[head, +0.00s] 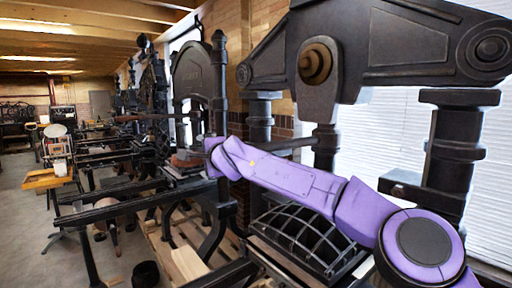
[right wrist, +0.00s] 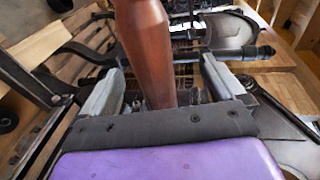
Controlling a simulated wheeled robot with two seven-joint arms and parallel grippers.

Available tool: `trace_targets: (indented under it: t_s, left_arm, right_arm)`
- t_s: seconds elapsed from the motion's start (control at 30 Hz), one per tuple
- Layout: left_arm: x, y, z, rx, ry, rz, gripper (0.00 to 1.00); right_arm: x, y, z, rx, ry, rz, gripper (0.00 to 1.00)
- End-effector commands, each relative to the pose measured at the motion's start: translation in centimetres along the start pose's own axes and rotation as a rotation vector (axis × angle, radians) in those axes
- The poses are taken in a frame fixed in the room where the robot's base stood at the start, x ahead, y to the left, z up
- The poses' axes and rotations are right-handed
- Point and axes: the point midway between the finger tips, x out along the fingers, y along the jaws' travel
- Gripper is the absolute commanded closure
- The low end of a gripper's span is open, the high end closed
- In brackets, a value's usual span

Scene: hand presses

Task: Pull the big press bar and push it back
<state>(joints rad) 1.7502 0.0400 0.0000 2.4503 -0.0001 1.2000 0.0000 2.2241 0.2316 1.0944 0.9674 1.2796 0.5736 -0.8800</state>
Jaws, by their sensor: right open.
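The big press bar shows in the head view as a dark rod (head: 290,145) running behind my right arm toward the near press. Its reddish-brown wooden handle (head: 186,160) appears just left of the end of my purple arm. In the right wrist view the wooden handle (right wrist: 147,45) fills the upper middle and runs down between the two grey fingers. My right gripper (right wrist: 160,78) is open, with one finger on each side of the handle and gaps visible. In the head view its fingers are too small to make out. My left gripper is not in view.
The big black press (head: 385,45) rises at right with thick columns and a brass-coloured pivot (head: 315,62). A ribbed black grate (head: 305,238) lies below my arm. More presses (head: 200,75) line the left. Open floor (head: 30,230) shows at the left edge.

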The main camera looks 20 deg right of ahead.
Motion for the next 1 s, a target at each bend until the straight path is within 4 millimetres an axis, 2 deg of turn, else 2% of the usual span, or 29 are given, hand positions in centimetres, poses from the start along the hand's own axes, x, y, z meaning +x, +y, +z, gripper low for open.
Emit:
trace_targets:
  t_s: [0.03,0.13,0.63,0.77,1.0]
  left_arm:
    - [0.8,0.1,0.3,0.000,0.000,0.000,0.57]
    - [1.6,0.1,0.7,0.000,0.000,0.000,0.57]
    - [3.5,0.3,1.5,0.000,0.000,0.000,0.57]
    - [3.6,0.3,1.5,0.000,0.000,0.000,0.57]
    - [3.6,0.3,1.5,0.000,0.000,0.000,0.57]
  right_arm:
    - [-0.5,0.3,0.0,0.000,-0.001,-0.002,0.04]
    - [-1.8,0.5,0.1,-0.001,-0.002,-0.002,0.04]
    - [-7.7,0.2,0.0,-0.001,0.000,0.000,0.04]
    - [-8.5,0.1,0.0,-0.002,-0.001,0.000,0.04]
    - [-8.5,0.1,0.0,-0.001,0.000,0.000,0.04]
